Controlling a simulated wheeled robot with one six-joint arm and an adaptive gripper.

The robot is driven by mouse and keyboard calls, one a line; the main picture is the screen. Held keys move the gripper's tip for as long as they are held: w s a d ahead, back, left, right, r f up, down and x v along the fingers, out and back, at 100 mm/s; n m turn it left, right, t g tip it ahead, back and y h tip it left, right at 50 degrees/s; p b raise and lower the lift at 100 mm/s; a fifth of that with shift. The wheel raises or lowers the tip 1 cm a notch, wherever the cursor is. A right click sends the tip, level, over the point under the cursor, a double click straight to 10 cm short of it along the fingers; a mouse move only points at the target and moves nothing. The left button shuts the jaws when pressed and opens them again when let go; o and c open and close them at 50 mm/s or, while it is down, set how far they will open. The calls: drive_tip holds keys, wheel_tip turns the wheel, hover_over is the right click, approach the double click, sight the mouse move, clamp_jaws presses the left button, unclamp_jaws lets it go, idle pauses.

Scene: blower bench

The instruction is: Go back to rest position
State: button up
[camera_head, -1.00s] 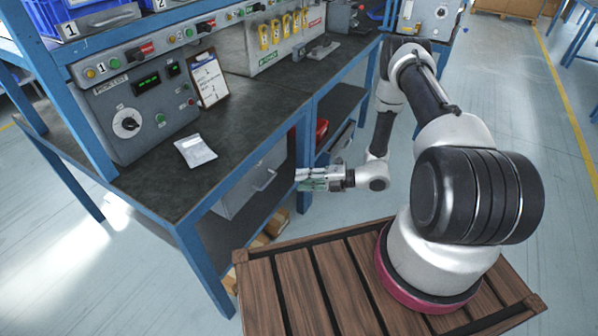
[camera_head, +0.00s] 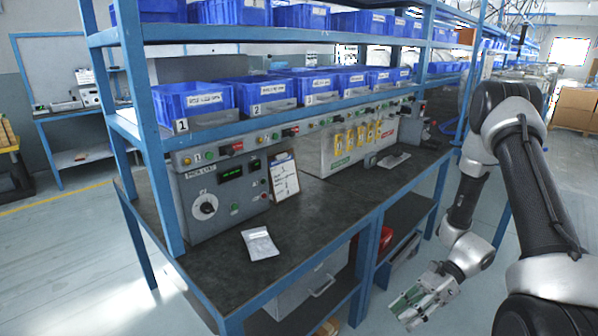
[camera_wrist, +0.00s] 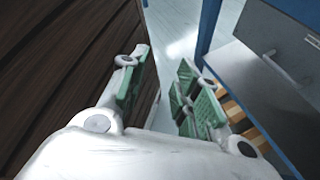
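My gripper (camera_head: 418,302) hangs low in front of the bench, at the lower right of the head view, below the level of the bench top. In the wrist view its green-padded fingers (camera_wrist: 160,85) stand apart with an empty gap between them. Pale floor shows through that gap. Nothing is held. My gripper is apart from the blue-framed bench (camera_head: 222,285), whose drawer unit shows at the right of the wrist view (camera_wrist: 272,62).
A plastic packet (camera_head: 260,244) lies on the dark bench top. A clipboard (camera_head: 284,177) leans on the control panel (camera_head: 225,212). Blue bins (camera_head: 195,100) line the shelves above. A grey drawer box (camera_head: 312,288) sits under the bench. Cardboard boxes (camera_head: 577,108) stand far right.

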drive_tip(key=s+d+r+n+t+h, duration=0.1)
drive_tip(key=s+d+r+n+h, duration=0.15)
drive_tip(key=r+n, duration=0.4)
drive_tip(key=s+d+r+n+h, duration=0.1)
drive_tip(key=d+r+n+h, duration=0.25)
drive_tip(key=r, duration=0.55)
drive_tip(key=s+d+r+n+t+h, duration=0.1)
drive_tip(key=d+r+n+h, duration=0.3)
drive_tip(key=r, duration=0.3)
drive_tip(key=s+r+n+t, duration=0.2)
drive_tip(key=r+t, duration=0.1)
drive_tip(key=r, duration=0.4)
drive_tip(key=s+r+n+t+h, duration=0.1)
drive_tip(key=s+r+n+t, duration=0.1)
drive_tip(key=r, duration=0.5)
drive_tip(key=shift+s+a+t, duration=0.15)
drive_tip(key=shift+s+t, duration=0.45)
drive_tip(key=shift+t, duration=0.5)
drive_tip(key=shift+a, duration=0.1)
